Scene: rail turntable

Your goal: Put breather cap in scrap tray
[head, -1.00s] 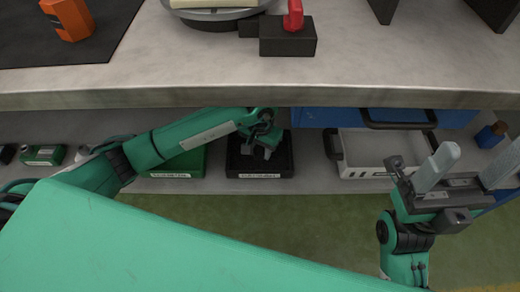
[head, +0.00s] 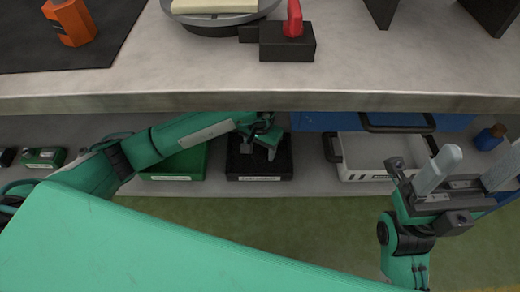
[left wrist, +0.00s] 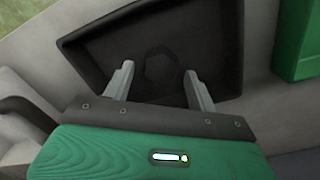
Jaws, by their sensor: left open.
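A dark, roughly six-sided piece (left wrist: 160,66), which looks like the breather cap, lies on the floor of a black tray in the left wrist view (left wrist: 100,55). In the head view this black tray (head: 236,166) stands on the lower shelf; its front label is too small to read. My left gripper (head: 268,148) is over the tray, pointing down into it. Its two grey fingers show apart in the left wrist view (left wrist: 158,72), with the dark piece beyond and between their tips, not gripped. My right gripper (head: 467,170) is open and empty at the right, away from the shelf.
A green bin (head: 178,164) stands left of the black tray, and a white basket (head: 366,155) stands to the right. The workbench edge (head: 200,101) overhangs the shelf. A red-handled black block (head: 287,42) and an orange part (head: 70,22) are on the bench.

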